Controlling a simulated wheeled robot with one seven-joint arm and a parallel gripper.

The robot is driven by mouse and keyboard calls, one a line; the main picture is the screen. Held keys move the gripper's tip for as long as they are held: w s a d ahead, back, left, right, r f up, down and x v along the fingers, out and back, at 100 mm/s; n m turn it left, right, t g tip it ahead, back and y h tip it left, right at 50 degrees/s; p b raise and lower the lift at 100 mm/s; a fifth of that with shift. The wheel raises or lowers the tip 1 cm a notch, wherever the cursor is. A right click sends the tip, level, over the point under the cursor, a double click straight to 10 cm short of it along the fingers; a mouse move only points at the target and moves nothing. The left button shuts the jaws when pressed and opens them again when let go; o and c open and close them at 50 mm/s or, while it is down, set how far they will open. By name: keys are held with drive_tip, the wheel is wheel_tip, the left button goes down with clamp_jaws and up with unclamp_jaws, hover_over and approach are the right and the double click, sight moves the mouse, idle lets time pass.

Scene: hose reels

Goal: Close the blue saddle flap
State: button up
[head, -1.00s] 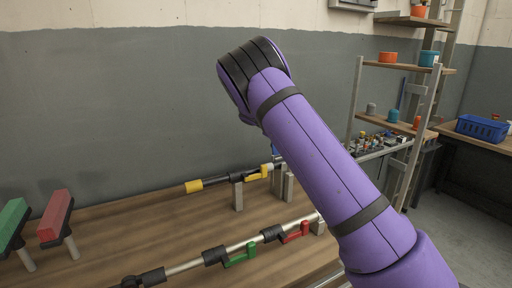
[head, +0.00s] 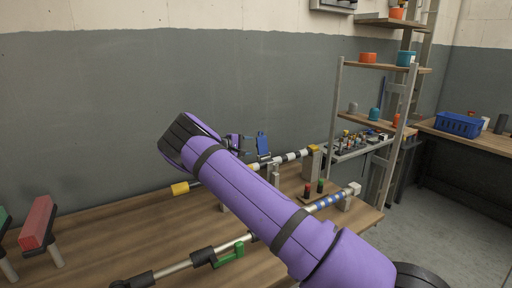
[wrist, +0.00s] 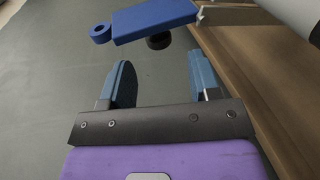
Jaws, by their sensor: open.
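The blue saddle flap (head: 262,144) stands raised above the back pipe in the head view. In the wrist view the flap (wrist: 156,19) is a flat blue plate with a small blue ring (wrist: 100,33) at its left end, lying just beyond my fingertips. My gripper (wrist: 160,74) is open and empty, with its two blue fingers apart and a gap to the flap. In the head view my gripper (head: 236,143) is small, just left of the flap, and partly hidden by my purple arm. The flap's hinge is not clear.
The back pipe has black and white bands (head: 292,157) and a yellow end (head: 180,188). The front pipe carries a green flap (head: 230,253) and blue bands (head: 327,201). Red (head: 308,190) and green knobs stand between. A red block (head: 37,222) stands at left.

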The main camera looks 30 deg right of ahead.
sight(257, 146)
drive_tip(key=shift+x, duration=2.6)
